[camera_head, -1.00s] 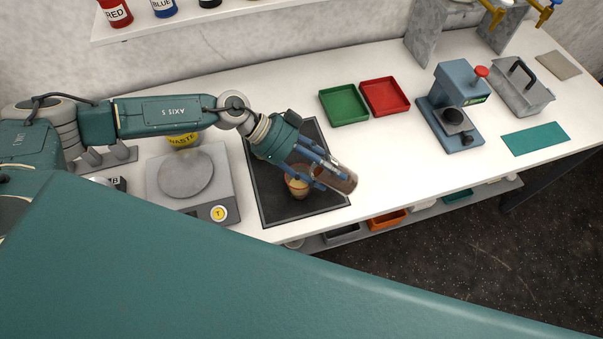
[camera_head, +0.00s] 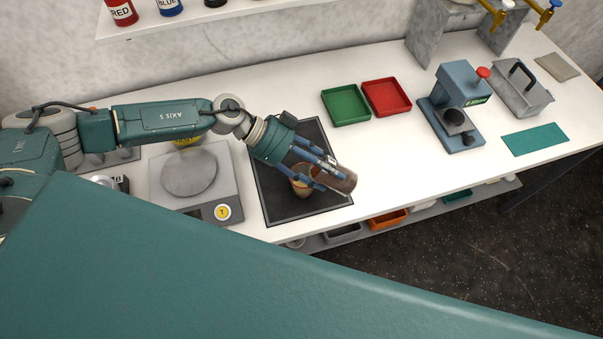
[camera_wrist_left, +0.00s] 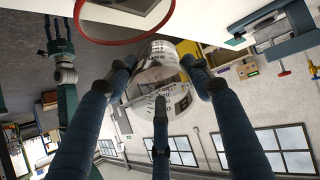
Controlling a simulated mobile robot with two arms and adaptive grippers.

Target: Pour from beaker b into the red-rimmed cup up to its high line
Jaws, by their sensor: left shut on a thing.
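Beaker b (camera_head: 338,182) is a clear glass vessel with brownish content, tilted over in my left gripper (camera_head: 322,172) above the front right of the dark mat. My left gripper is shut on it. In the left wrist view, the beaker (camera_wrist_left: 163,82) with its printed marks sits between the blue fingers. The cup (camera_head: 300,190) stands on the mat beneath the gripper, partly hidden by fingers. Its red rim (camera_wrist_left: 118,42) shows at the top of the left wrist view, close to the beaker. The cup's high line and its fill level cannot be made out.
The dark mat (camera_head: 266,197) lies near the counter's front edge. A scale (camera_head: 224,180) stands to its left. A green tray (camera_head: 345,104), a red tray (camera_head: 386,97) and a blue-grey press (camera_head: 451,92) stand to the right. White counter between mat and press is free.

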